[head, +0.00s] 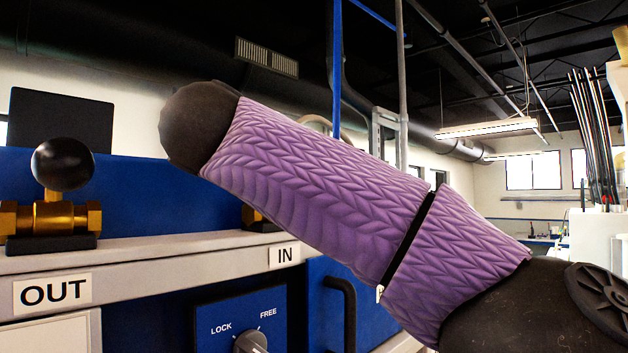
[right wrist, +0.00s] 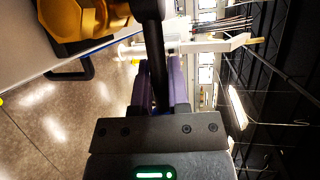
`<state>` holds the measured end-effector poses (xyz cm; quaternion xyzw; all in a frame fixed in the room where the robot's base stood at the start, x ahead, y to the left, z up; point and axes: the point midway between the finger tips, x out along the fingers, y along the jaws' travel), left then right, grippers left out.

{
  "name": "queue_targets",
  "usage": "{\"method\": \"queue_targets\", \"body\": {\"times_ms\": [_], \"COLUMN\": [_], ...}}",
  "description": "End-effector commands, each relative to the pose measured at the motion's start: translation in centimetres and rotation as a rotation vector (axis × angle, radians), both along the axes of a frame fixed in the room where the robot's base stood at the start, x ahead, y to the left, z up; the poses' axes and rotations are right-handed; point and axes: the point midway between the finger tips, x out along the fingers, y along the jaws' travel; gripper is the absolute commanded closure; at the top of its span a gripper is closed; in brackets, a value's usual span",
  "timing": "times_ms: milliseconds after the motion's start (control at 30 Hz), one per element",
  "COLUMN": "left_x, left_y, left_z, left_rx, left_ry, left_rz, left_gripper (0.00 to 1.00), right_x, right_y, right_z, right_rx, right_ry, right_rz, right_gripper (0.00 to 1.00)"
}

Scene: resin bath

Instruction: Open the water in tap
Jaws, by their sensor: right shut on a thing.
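In the head view, my right arm in its purple sleeve covers most of the IN tap; only a bit of its brass body (head: 249,214) shows above the IN label (head: 285,254). In the right wrist view, my right gripper (right wrist: 160,82) is shut on a black handle (right wrist: 152,38). A brass valve body (right wrist: 78,18) sits beside the handle at the upper left. The handle's exact angle is hard to judge. My left gripper is in neither view.
The OUT tap (head: 52,218), brass with a black ball knob, stands at the left above the OUT label (head: 53,291). A LOCK/FREE dial (head: 250,342) sits below on the blue front. A dark vertical handle (head: 343,310) is right of it.

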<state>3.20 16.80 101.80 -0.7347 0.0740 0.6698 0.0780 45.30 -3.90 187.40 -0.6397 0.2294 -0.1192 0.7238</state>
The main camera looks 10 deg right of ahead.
Motion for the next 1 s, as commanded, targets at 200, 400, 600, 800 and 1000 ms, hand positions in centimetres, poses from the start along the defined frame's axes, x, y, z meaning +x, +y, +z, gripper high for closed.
{"method": "queue_targets", "body": {"times_ms": [200,400,600,800,1000], "left_x": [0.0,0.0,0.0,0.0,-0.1], "left_y": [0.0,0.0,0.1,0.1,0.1], "left_z": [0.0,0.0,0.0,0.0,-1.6], "left_rx": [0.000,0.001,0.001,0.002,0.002], "left_ry": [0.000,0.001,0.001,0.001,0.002], "left_rz": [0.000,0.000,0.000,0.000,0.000], "left_gripper": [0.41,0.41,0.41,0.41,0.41], "right_x": [0.0,0.0,0.0,0.0,-2.7], "right_y": [0.1,0.1,0.1,0.1,1.6], "right_z": [-0.1,-0.1,0.0,0.0,0.2], "right_rx": [0.000,0.000,0.000,0.000,-0.001], "right_ry": [0.002,0.002,0.001,0.001,-0.004], "right_rz": [-0.004,-0.004,-0.003,-0.003,0.000], "right_gripper": [1.00,0.78,0.45,0.45,0.45]}}
